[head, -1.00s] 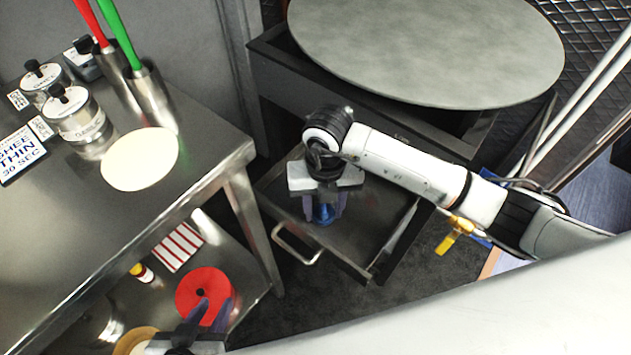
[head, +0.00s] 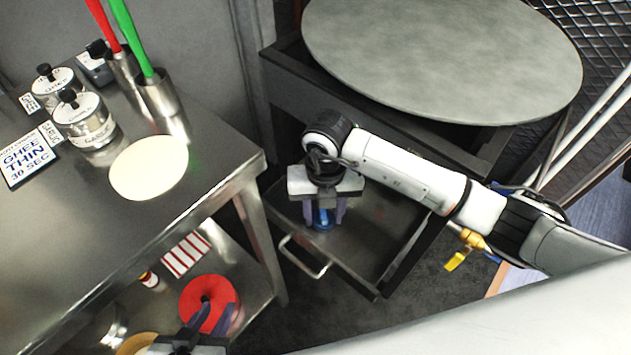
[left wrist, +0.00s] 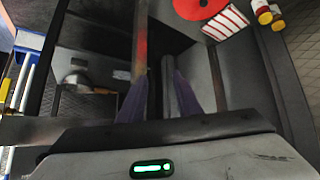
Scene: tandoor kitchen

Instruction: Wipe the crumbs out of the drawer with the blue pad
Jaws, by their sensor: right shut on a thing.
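The open drawer (head: 350,264) sticks out under the round grey top, with its handle at the front. My right gripper (head: 323,212) points down into the drawer's left part. It is shut on the blue pad (head: 323,222), which appears at or close to the drawer floor; contact is hard to tell. Faint specks on the floor right of the pad may be crumbs, too small to be sure. My left gripper (head: 205,322) is empty and open at the lower left, by the steel table's lower shelf. Its parted fingers show in the left wrist view (left wrist: 158,95).
The steel table (head: 70,245) stands left of the drawer, its leg close to the handle. It bears a pale flat disc (head: 149,168), canisters and a sign. A red disc (head: 190,300) lies on its lower shelf. Dark floor is free before the drawer.

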